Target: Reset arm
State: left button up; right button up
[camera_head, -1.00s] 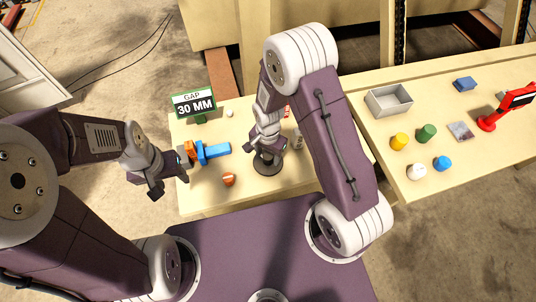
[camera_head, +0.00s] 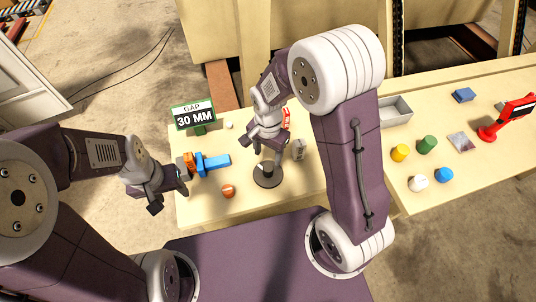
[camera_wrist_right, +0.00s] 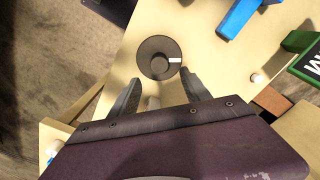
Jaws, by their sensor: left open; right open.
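My left gripper (camera_head: 170,197) hangs open and empty at the left, beside the near table's left edge. My right gripper (camera_head: 266,146) is open above a dark round disc (camera_head: 268,175) on the near table. In the right wrist view the open fingers (camera_wrist_right: 160,92) point toward the disc (camera_wrist_right: 155,62), which bears a small pale mark. My right forearm hides part of the right side of the table.
On the near table (camera_head: 200,212) are a blue and orange tool (camera_head: 214,162), a 30 MM sign (camera_head: 194,116), an orange ball (camera_head: 228,191) and a grey piece (camera_head: 299,149). The right table holds a grey tray (camera_head: 397,108), several coloured pieces and a red stand (camera_head: 490,132).

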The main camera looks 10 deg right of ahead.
jog(key=s+d+n+t+b, duration=0.1)
jog(key=s+d+n+b, duration=0.2)
jog(key=s+d+n, duration=0.4)
jog(key=shift+s+r+n, duration=0.35)
jog(key=shift+s+n, duration=0.25)
jog(key=shift+n, duration=0.3)
jog(key=shift+s+d, duration=0.1)
jog(key=shift+s, duration=0.05)
